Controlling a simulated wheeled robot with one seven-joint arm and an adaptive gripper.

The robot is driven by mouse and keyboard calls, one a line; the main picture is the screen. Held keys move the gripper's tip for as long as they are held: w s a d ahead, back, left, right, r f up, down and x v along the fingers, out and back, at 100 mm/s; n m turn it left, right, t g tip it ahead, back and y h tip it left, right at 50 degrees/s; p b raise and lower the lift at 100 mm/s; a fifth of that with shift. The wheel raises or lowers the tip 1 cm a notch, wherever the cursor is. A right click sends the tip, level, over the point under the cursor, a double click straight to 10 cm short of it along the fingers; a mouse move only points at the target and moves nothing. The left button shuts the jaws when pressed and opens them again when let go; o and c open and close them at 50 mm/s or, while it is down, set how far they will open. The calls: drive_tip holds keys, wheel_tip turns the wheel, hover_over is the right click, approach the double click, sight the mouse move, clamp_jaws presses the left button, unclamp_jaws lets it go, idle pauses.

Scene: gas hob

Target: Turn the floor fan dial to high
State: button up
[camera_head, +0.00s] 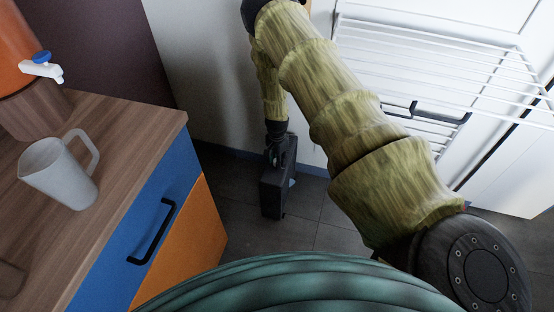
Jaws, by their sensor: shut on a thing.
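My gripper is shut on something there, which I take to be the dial. The dial itself is hidden behind the dark fingers, so its setting cannot be read. A small bluish patch shows at the fan's right side.
A wooden counter (130,125) with a grey pitcher (60,178) and an orange dispenser (15,40) is at left, above a blue drawer (125,237) with a black handle. A white wire rack (450,65) stands at right. Dark floor is clear around the fan.

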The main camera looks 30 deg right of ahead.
drive_tip(key=shift+w, duration=0.1)
drive_tip(key=o, duration=1)
drive_tip(key=shift+o, duration=0.2)
drive_tip(key=shift+r, duration=0.15)
wheel_tip(320, 180, up, 12)
